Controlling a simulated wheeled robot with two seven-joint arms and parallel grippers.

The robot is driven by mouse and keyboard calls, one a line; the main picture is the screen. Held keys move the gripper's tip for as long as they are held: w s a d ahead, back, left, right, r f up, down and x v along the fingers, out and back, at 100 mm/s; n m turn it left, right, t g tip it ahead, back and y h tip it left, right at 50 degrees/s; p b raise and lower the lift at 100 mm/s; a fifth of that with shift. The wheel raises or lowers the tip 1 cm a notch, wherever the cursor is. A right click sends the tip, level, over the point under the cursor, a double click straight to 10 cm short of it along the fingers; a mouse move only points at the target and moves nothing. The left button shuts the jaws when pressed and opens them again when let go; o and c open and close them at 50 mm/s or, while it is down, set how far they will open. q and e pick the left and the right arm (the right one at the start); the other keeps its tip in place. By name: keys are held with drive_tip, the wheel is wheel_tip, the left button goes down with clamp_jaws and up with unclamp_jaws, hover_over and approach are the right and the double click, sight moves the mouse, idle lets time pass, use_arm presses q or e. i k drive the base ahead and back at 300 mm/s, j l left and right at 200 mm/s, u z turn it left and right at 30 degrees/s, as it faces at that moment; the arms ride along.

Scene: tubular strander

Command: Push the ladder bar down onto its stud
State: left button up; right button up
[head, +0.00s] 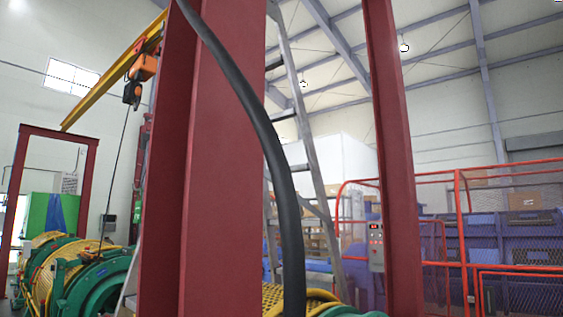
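A grey metal ladder (318,180) stands at a tilt behind the large red column. One long rail and several rungs show to the right of the column. The column and a thick black cable hide part of the ladder. I cannot pick out the ladder bar or its stud in this view. Neither of my grippers shows in the head view.
The red column (225,170) fills the near left centre, with the black cable (262,125) in front. A second red post (391,150) stands to the right. Green-and-yellow machinery (85,275) is at lower left. Orange railing (462,230) fences blue equipment at right.

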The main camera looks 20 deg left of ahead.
sight(301, 199)
drive_tip(key=i+l, duration=0.3)
drive_tip(key=i, duration=0.25)
drive_tip(key=i+l+u, duration=0.15)
drive_tip(key=i+l, duration=0.2)
drive_tip(key=i, duration=0.15)
